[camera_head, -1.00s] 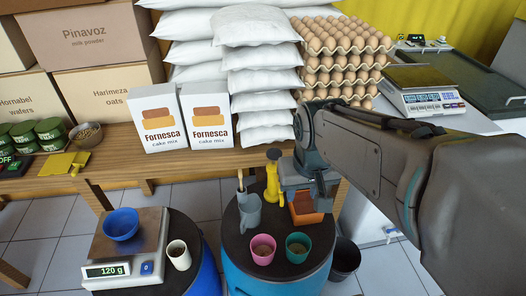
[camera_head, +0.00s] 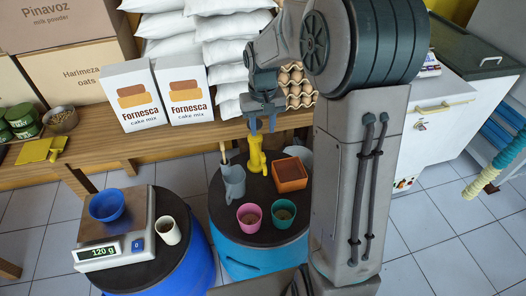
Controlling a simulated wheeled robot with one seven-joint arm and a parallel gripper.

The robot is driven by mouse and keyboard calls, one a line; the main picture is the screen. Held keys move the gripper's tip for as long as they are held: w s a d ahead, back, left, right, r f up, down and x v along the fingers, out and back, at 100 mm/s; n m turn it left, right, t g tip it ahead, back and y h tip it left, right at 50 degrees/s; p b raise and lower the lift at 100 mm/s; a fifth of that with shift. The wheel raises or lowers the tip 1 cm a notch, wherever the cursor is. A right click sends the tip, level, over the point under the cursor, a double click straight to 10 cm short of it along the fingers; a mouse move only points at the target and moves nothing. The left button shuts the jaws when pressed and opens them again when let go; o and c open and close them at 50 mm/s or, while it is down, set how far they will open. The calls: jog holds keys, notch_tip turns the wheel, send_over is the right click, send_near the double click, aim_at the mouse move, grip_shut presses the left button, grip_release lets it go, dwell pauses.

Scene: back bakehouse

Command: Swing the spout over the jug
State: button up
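The yellow spout (camera_head: 256,154) stands upright on the dark top of the blue drum (camera_head: 238,226). A grey-blue jug (camera_head: 233,182) stands just left of and nearer than the spout, with a wooden-handled tool sticking out of it. Which way the spout's outlet points is too small to tell. My gripper (camera_head: 262,128) points down above the spout, its two fingers apart with nothing seen between them. Whether a fingertip touches the spout's top I cannot tell.
A square orange container (camera_head: 290,174) stands right of the spout, with a grey thing (camera_head: 301,155) partly hidden behind it. A pink cup (camera_head: 249,217) and a green cup (camera_head: 283,212) stand in front. A scale (camera_head: 120,240) with a blue bowl (camera_head: 107,205) is on the left drum.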

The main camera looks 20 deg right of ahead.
aim_at(263, 155)
notch_tip(263, 155, down, 11)
jog(key=shift+f, duration=0.15)
grip_shut()
